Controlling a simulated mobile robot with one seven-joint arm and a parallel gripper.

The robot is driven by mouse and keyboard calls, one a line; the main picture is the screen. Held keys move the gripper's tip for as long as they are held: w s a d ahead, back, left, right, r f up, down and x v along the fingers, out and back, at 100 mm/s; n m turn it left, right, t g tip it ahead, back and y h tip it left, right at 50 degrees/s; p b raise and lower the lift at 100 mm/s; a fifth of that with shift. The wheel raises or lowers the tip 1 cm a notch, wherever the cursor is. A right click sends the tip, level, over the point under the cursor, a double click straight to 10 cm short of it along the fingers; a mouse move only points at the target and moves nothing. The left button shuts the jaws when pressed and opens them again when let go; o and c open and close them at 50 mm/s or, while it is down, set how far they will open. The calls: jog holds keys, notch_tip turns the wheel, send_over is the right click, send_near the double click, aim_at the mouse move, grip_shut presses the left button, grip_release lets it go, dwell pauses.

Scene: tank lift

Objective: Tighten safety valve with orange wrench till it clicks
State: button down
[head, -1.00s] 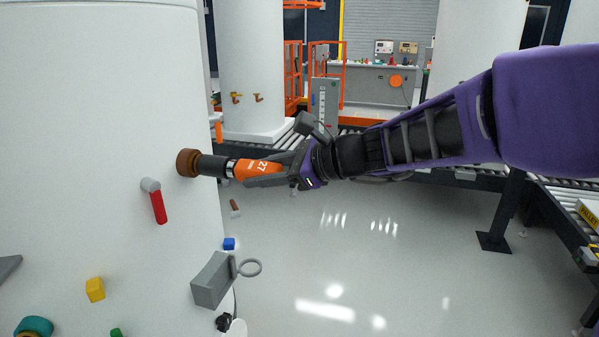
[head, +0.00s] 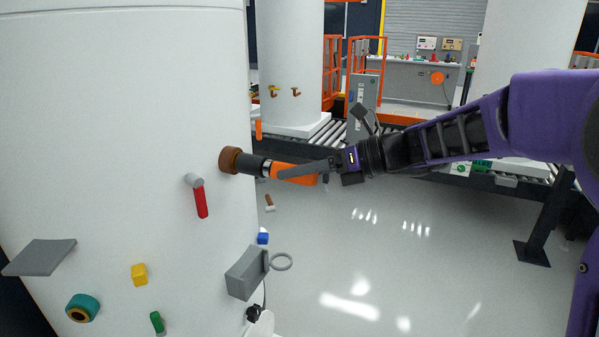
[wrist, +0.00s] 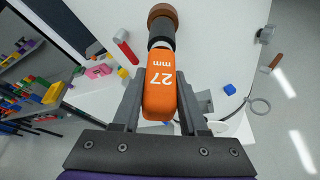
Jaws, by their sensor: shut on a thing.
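My gripper (head: 318,171) is shut on the orange wrench (head: 288,171), which has a dark socket end. In the wrist view the wrench (wrist: 160,88) lies between both fingers and reads "27 mm". The safety valve appears to be the round brown fitting (head: 230,160) on the side of the white tank (head: 110,110). It also shows at the top of the wrist view (wrist: 162,14). The socket end meets the brown fitting in both views. How deep it is seated is hidden.
A red-handled lever (head: 201,200) sticks out of the tank just below the fitting. A grey box (head: 246,274) with a ring (head: 282,262) is lower on the tank. A roller conveyor (head: 342,134) runs behind. The floor at right is clear.

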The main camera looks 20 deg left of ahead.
jog(key=m+g+y, duration=0.1)
jog(key=m+g, duration=0.1)
jog(key=m, duration=0.2)
jog(key=shift+w+m, duration=0.1)
jog(key=shift+m, duration=0.3)
jog(key=m+g+y, duration=0.1)
jog(key=m, duration=0.1)
jog(key=m+y, duration=0.1)
jog(key=m, duration=0.1)
jog(key=shift+g, duration=0.4)
jog(key=shift+a, duration=0.1)
